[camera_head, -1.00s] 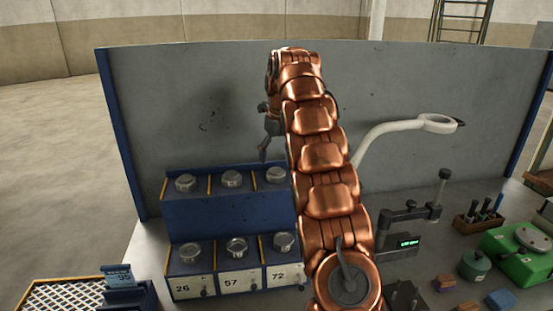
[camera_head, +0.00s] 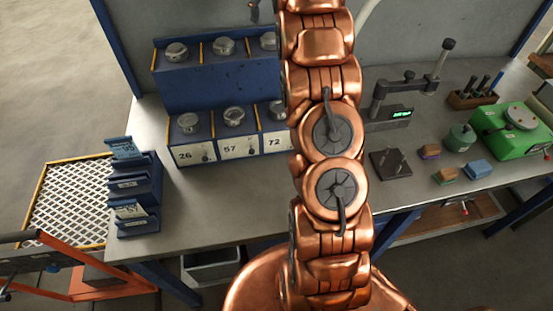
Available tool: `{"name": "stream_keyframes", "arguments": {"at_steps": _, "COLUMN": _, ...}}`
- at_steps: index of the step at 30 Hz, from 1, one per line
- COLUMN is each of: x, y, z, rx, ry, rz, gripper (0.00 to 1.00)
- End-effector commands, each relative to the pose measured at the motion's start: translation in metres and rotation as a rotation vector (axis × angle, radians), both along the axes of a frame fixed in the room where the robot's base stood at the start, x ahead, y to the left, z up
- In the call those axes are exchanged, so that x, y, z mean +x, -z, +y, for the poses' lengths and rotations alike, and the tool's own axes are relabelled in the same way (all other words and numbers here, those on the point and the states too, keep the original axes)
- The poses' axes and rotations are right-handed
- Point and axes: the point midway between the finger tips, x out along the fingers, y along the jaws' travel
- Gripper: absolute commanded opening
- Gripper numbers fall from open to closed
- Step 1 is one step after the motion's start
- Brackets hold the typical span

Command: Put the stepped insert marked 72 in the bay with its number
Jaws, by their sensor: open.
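A blue two-tier rack (camera_head: 200,95) stands on the bench. Its lower bays carry the labels 26, 57 and 72. Similar pieces sit in bay 26 (camera_head: 188,122) and bay 57 (camera_head: 234,116). Several more sit in the upper tier (camera_head: 224,46), the right one partly hidden. No number is readable on any piece.
Blue card holders (camera_head: 135,185) and a white mesh tray (camera_head: 70,200) are at the left. A gauge stand (camera_head: 390,110), a dark pegged plate (camera_head: 391,163), small blocks (camera_head: 478,169) and a green machine (camera_head: 512,130) are at the right. The bench front between the rack and the edge is clear.

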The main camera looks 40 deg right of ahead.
Motion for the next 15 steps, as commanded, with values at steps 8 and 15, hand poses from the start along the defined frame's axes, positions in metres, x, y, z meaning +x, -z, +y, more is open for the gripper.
{"name": "stream_keyframes", "arguments": {"at_steps": 8, "x": -0.025, "y": -0.006, "z": 0.055, "rx": -0.021, "ry": -0.381, "rz": 0.029, "gripper": 0.89}}
{"name": "stream_keyframes", "arguments": {"at_steps": 15, "x": -0.057, "y": -0.006, "z": 0.102, "rx": -0.037, "ry": -0.737, "rz": 0.048, "gripper": 0.89}}
